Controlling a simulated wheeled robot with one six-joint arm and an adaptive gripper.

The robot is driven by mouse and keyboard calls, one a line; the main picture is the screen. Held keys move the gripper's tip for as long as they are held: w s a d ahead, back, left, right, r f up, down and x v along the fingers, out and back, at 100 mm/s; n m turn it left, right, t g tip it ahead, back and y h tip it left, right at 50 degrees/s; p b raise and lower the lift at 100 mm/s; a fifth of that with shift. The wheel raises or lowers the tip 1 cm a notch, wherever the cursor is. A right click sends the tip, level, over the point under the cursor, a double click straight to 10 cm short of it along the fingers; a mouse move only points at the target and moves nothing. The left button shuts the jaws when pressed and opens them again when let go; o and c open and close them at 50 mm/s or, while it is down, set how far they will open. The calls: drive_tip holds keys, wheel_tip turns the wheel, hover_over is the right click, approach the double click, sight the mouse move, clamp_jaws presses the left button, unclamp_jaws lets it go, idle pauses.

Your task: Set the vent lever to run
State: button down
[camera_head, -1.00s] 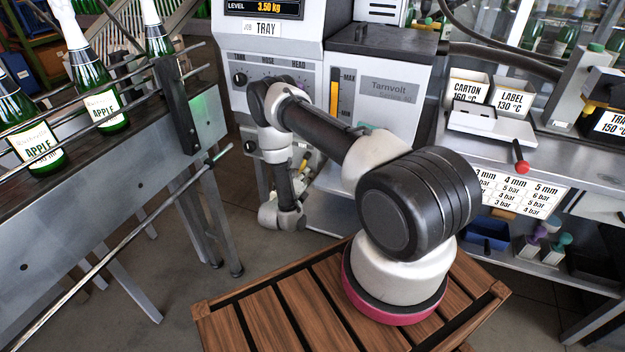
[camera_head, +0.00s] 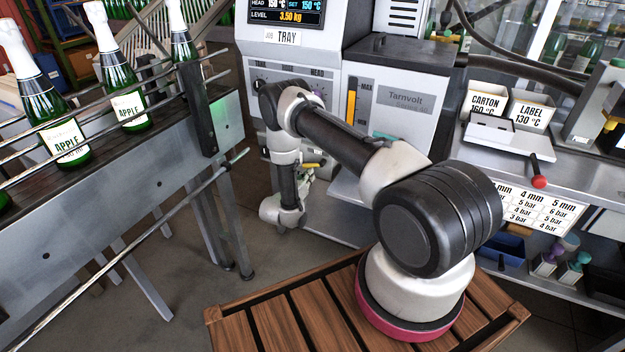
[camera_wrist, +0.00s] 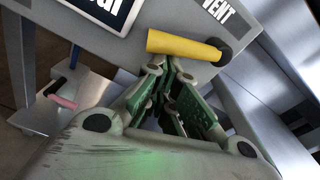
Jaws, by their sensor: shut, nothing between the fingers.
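The vent lever (camera_wrist: 185,45) is a yellow handle on a dark round pivot, on a grey panel in the wrist view. It lies nearly level, its free end to the left of the pivot, tilted slightly. The VENT label (camera_wrist: 216,11) is just above the pivot. My gripper (camera_wrist: 172,72), with green finger pads, is shut and empty just below the handle. Its fingertips come close to the handle's underside; I cannot tell whether they touch. In the head view the gripper is mostly hidden behind my arm.
The grey machine (camera_head: 395,110) with its TRAY label stands behind my arm. A conveyor (camera_head: 100,205) with green bottles is on the left. A side bench (camera_head: 590,165) with CARTON and LABEL boxes is on the right. A wrist-view metal tray (camera_wrist: 55,110) holds a pink-ended item.

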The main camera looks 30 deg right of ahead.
drive_tip(key=shift+w+a+r+m, duration=0.3)
drive_tip(key=shift+r+m, duration=0.1)
drive_tip(key=shift+m, duration=0.15)
drive_tip(key=shift+w+a+r+m, duration=0.15)
drive_tip(key=shift+w+r+m, duration=0.1)
drive_tip(key=shift+r+m, duration=0.25)
drive_tip(key=shift+a, duration=0.1)
